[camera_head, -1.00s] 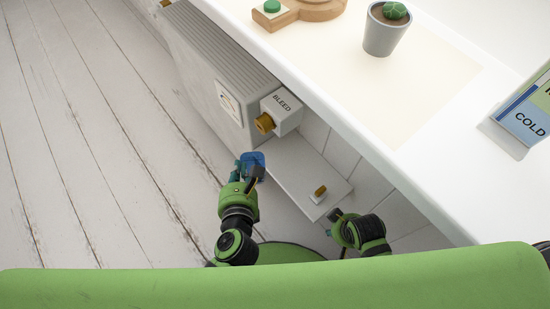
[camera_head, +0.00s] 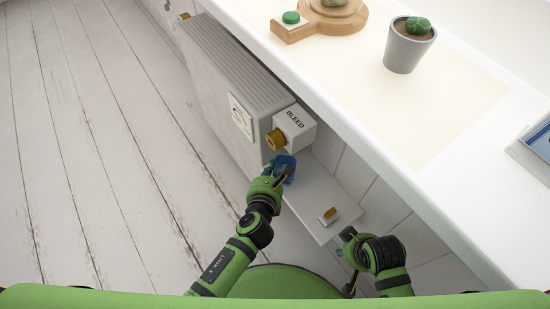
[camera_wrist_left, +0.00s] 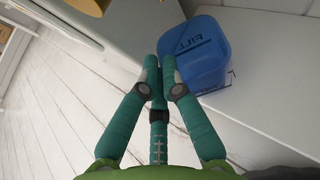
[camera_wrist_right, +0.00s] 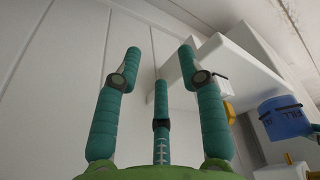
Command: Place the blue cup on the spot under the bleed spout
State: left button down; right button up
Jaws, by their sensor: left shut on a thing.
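The blue cup (camera_head: 288,168), lettered "FILL" in the left wrist view (camera_wrist_left: 203,50), is upright. My left gripper (camera_head: 279,173) is shut on the cup's near side; in its wrist view the fingertips (camera_wrist_left: 160,75) meet at the cup's left edge. The cup is at the shelf end below the brass bleed spout (camera_head: 275,139), which sticks out of the white BLEED box (camera_head: 294,127). The spot under the spout is hidden or cannot be made out. My right gripper (camera_wrist_right: 160,65) is open and empty near the shelf's near end; the cup also shows in its wrist view (camera_wrist_right: 284,118).
A pale shelf (camera_head: 315,195) holds a small white block with a brass top (camera_head: 329,215). The grey radiator (camera_head: 225,85) stands behind the spout. The white desk (camera_head: 390,150) overhangs on the right, with a potted cactus (camera_head: 405,50). The plank floor (camera_head: 110,150) is clear.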

pick_arm(q)
jog(key=w, duration=0.3)
jog(key=shift+w+d+b, duration=0.3)
jog(key=shift+w+b, duration=0.05)
jog(key=shift+w+f+b, duration=0.25)
jog(key=shift+f+b, duration=0.35)
jog(key=shift+f, duration=0.15)
pick_arm(e)
jog(key=v, duration=0.4)
jog(key=shift+w+d+r, duration=0.1)
jog(key=shift+w+r, duration=0.2)
jog(key=shift+r, duration=0.15)
pick_arm(q)
jog(key=shift+f, duration=0.1)
pick_arm(e)
jog(key=shift+r, duration=0.1)
pick_arm(q)
jog(key=c, duration=1.4)
grip_release()
pick_arm(e)
jog(key=shift+r, duration=0.15)
pick_arm(q)
jog(key=p+v, duration=0.4)
jog(key=v, duration=0.8)
pick_arm(e)
notch_tip(320, 180, down, 10)
jog(key=shift+s, duration=0.3)
